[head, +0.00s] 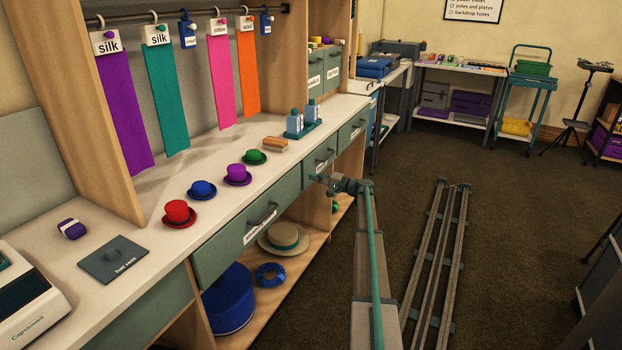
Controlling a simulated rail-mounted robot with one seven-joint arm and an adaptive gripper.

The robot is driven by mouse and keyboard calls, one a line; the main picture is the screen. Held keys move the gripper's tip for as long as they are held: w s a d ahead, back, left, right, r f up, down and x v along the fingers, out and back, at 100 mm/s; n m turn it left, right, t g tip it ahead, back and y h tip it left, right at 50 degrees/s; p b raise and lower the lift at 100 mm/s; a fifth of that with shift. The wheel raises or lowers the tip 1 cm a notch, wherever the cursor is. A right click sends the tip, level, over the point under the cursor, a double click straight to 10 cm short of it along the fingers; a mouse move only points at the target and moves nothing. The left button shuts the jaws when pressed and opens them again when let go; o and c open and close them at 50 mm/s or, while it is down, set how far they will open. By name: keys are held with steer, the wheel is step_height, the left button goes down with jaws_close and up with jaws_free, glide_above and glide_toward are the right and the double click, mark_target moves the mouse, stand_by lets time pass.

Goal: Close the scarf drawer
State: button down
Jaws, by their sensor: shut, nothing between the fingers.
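A row of green drawers with dark handles and small white labels runs under the pale counter. I cannot read the labels, so I cannot tell which is the scarf drawer. The wide near drawer (232,243) has its front facing the aisle. A smaller drawer (313,163) and a farther drawer (352,130) follow along the counter. I cannot tell clearly how far any of them stands out. My gripper (314,177) is shut and empty, in front of the smaller drawer near its lower part; whether it touches is unclear.
Small hats, such as a red hat (179,212), stand along the counter (140,215). Scarves, including a purple scarf (126,115), hang above. A straw hat (284,238) and a blue box (229,300) sit on the shelf below. Floor (510,220) right of the rails is clear.

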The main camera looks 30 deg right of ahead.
steer(key=v, duration=1.1)
steer(key=s+a+f+n+g+h, duration=0.1)
steer(key=s+a+f+g, duration=0.3)
steer(key=s+a+f, duration=0.5)
steer(key=s+a+f+n+g+h, duration=0.1)
steer(key=s+a+f+g, duration=0.35)
steer(key=a+f, duration=0.85)
steer(key=s+a+f+n+g+h, duration=0.1)
steer(key=s+a+f+n+g, duration=0.4)
steer(key=s+a+f, duration=1.15)
steer(key=s+a+f+n+g+h, duration=0.1)
steer(key=s+a+n+g+h, duration=0.15)
steer(key=s+a, duration=0.6)
steer(key=s+a+f+n+g+h, duration=0.1)
steer(key=s+a+g, duration=0.3)
steer(key=s, duration=1)
steer(key=s+a+f+n+g+h, duration=0.1)
steer(key=s+a+n+g+h, duration=0.15)
steer(key=s+a, duration=0.65)
step_height(320, 180, up, 15)
steer(key=s+d+p, duration=0.1)
steer(key=d+p, duration=0.1)
steer(key=p, duration=1.3)
steer(key=shift+d+f+m+y, duration=0.15)
steer(key=shift+d+m+y, duration=0.1)
steer(key=shift+m+y, duration=0.05)
